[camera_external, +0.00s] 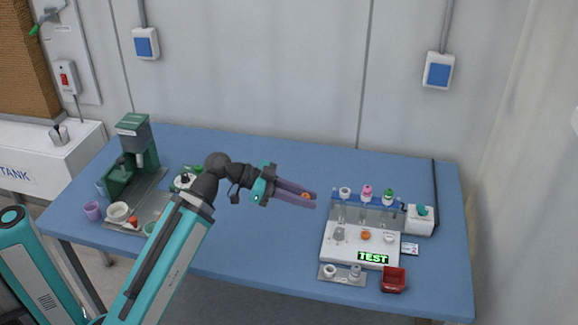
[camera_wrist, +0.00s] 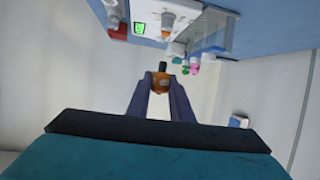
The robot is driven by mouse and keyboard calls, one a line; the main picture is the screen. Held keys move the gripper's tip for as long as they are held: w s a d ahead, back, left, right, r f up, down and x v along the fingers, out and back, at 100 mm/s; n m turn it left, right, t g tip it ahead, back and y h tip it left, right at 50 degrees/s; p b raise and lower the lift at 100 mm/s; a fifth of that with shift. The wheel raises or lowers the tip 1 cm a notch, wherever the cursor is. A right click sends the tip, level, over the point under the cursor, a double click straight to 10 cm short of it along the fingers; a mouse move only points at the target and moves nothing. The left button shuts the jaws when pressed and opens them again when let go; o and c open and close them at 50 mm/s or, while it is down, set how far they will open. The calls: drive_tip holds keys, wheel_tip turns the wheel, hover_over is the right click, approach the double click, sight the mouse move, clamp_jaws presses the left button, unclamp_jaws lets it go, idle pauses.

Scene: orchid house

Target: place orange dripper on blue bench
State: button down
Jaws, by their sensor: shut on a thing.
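My gripper (camera_external: 309,199) is shut on the orange dripper (camera_external: 305,196), holding it in the air over the middle of the blue bench (camera_external: 265,245). In the wrist view the dripper (camera_wrist: 161,86) shows between the two fingertips, an orange body with a dark end. The fingers hide part of its sides.
A white test station (camera_external: 350,250) with a tube rack and small bottles stands to the right, with a red bin (camera_external: 393,280) in front. A green machine (camera_external: 132,155) and cups stand at the left. The bench middle is clear.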

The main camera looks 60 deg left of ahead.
drive_tip(key=s+a+f+b, duration=0.2)
drive_tip(key=s+b, duration=0.1)
drive_tip(key=b, duration=0.1)
drive_tip(key=s+a+f+b, duration=0.2)
drive_tip(key=f+b, duration=0.1)
drive_tip(key=b, duration=0.1)
drive_tip(key=s+a+f+b, duration=0.1)
drive_tip(key=s+f+b, duration=0.2)
drive_tip(key=b, duration=0.2)
drive_tip(key=shift+s+a, duration=0.35)
drive_tip(key=shift+a, duration=0.05)
drive_tip(key=shift+s+a+f+b, duration=0.3)
drive_tip(key=shift+a+f+b, duration=0.15)
drive_tip(key=shift+a+b, duration=0.25)
drive_tip(key=shift+w+r+p, duration=0.1)
drive_tip(key=shift+w+p, duration=0.05)
drive_tip(key=shift+p, duration=0.2)
